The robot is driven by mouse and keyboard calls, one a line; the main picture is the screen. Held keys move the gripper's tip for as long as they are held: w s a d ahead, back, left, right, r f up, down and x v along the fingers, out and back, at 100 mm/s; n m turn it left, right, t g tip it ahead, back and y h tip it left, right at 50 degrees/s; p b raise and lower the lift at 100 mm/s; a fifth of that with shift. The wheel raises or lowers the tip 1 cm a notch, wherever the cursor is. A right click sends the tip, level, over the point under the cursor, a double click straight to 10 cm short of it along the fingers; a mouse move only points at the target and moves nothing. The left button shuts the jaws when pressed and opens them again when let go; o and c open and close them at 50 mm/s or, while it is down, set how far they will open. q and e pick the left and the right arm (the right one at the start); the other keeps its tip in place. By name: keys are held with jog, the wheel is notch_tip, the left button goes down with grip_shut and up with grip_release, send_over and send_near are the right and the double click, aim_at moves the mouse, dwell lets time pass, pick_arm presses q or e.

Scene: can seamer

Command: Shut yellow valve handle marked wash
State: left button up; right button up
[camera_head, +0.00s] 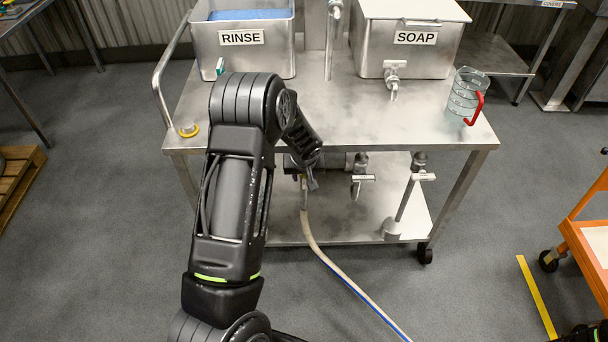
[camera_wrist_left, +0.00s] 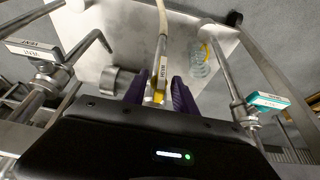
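In the left wrist view a small yellow valve handle (camera_wrist_left: 157,97) sits below a pale hose, with a white tag (camera_wrist_left: 163,72) that appears to read WASH. The two purple fingers of my left gripper (camera_wrist_left: 160,93) stand apart on either side of the yellow handle, with a visible gap; I cannot tell whether either touches it. In the head view my left gripper (camera_head: 311,180) reaches under the cart's front edge, close to the top of the hose (camera_head: 308,228). The yellow handle cannot be made out there. My right gripper is not clearly in view.
The steel cart's top (camera_head: 300,118) carries a RINSE tank (camera_head: 243,55), a SOAP tank (camera_head: 405,55) and a clear red-handled jug (camera_head: 465,95). White-handled valves (camera_head: 362,178) hang beside my gripper. Open floor lies in front.

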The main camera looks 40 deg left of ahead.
pick_arm(q)
grip_shut()
dwell(0.3)
dwell(0.3)
